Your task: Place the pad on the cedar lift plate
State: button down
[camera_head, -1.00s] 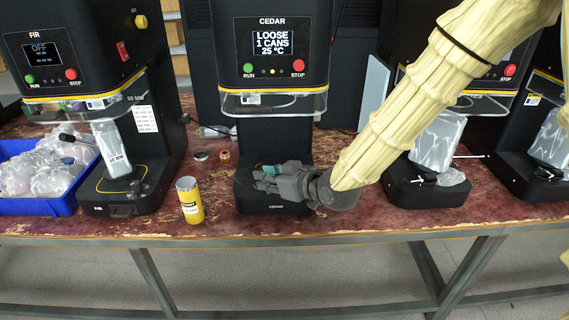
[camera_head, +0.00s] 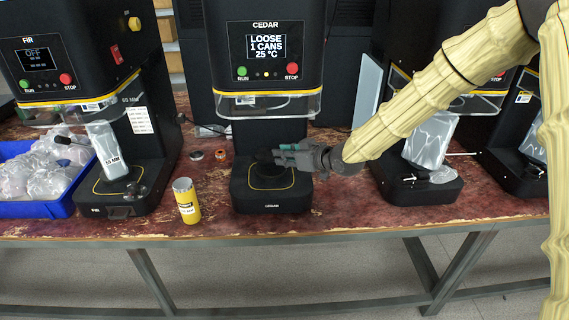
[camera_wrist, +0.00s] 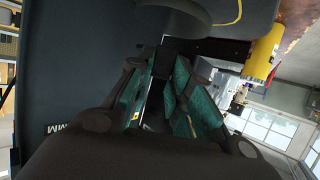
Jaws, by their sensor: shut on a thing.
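The Cedar machine (camera_head: 268,40) stands at the middle of the bench, its screen reading "LOOSE 1 CANS 25 °C". Its lift plate (camera_head: 268,180) is a dark surface ringed by a yellow line on the black base; part of that line shows at the top of the wrist view (camera_wrist: 238,10). My gripper (camera_head: 282,153), with teal finger faces, reaches in from the right above the plate's back part. It is shut on a small dark block, seemingly the pad (camera_wrist: 162,62), at the fingertips in the wrist view. In the head view the pad blends into the black behind it.
A yellow can (camera_head: 187,203) stands left of the Cedar base. Two small round pieces (camera_head: 208,155) lie behind it. The Fir machine (camera_head: 85,60) and a blue bin (camera_head: 38,208) of clear bags are at the left. Another machine's base (camera_head: 418,190) is close on the right.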

jog(key=shift+f, duration=1.65)
jog(key=shift+f, duration=0.1)
jog(key=c, duration=1.3)
grip_release()
jog(key=shift+s+d+r, duration=0.2)
jog(key=shift+s+d, duration=0.05)
jog(key=shift+s, duration=0.05)
jog(key=v, duration=1.1)
jog(key=shift+s, duration=0.15)
